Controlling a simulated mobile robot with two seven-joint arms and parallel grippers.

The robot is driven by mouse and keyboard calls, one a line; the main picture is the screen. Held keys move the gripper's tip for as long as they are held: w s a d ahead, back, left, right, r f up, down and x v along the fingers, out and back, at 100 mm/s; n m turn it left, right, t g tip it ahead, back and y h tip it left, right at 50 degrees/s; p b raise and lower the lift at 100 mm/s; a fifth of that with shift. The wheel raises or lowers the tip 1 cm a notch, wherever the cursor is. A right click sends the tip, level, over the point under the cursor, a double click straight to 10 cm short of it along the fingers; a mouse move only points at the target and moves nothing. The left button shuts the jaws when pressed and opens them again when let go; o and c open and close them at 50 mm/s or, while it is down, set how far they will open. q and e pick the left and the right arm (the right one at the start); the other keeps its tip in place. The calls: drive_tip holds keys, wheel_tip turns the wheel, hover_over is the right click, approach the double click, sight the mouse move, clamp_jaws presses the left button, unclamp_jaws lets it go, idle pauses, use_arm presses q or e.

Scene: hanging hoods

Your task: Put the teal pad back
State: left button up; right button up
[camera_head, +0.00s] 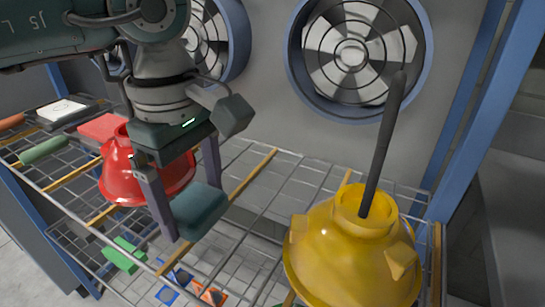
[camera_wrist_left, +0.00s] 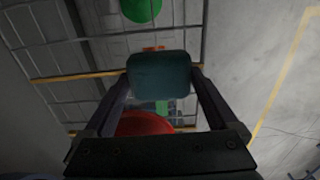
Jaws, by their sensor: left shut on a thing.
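The teal pad (camera_head: 203,212) is a rounded block. My left gripper (camera_head: 194,206) is shut on it and holds it in the air above the wire rack, in front of the red hood (camera_head: 117,176). In the left wrist view the pad (camera_wrist_left: 159,76) sits between the two fingertips (camera_wrist_left: 160,88). A yellow hood (camera_head: 345,262) is at the lower right, with a dark rod (camera_head: 382,150) rising from its top opening. My right gripper is not in view.
The wire rack (camera_head: 255,175) has wooden slats and open mesh. A green block (camera_head: 124,255) and blue and orange pieces (camera_head: 212,295) show low down. Round fans (camera_head: 355,55) are on the back wall. A blue post (camera_head: 475,115) stands at the right.

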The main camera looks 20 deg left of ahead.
use_arm(q)
drive_tip(key=shift+f, duration=2.1)
drive_tip(key=o, duration=0.8)
drive_tip(key=shift+o, duration=0.2)
